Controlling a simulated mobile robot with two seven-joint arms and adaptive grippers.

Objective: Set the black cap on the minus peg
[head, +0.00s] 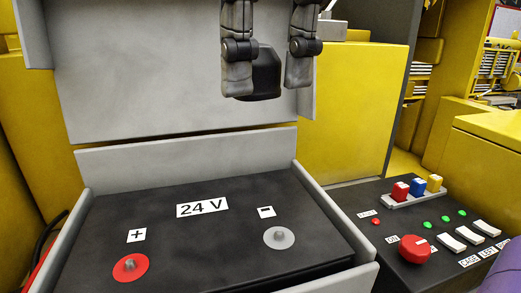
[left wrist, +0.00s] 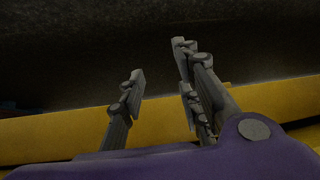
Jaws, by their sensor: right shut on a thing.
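The black cap (head: 266,70) is between the fingers of my right gripper (head: 269,80) at the top of the head view. The gripper is shut on it and holds it in the air, above and behind the battery (head: 205,245). The minus peg (head: 278,235) is a small grey stud on a light grey disc at the battery's right, beside a minus label. It is bare, and the cap is well apart from it. My left gripper (left wrist: 160,62) shows only in the left wrist view, with its fingers apart and nothing between them.
The plus peg (head: 130,263) stands on a red disc at the battery's left. Grey walls (head: 185,145) edge the battery. A control panel (head: 388,245) with a red knob (head: 414,249), switches and coloured blocks lies to the right. A yellow body (head: 365,105) stands behind.

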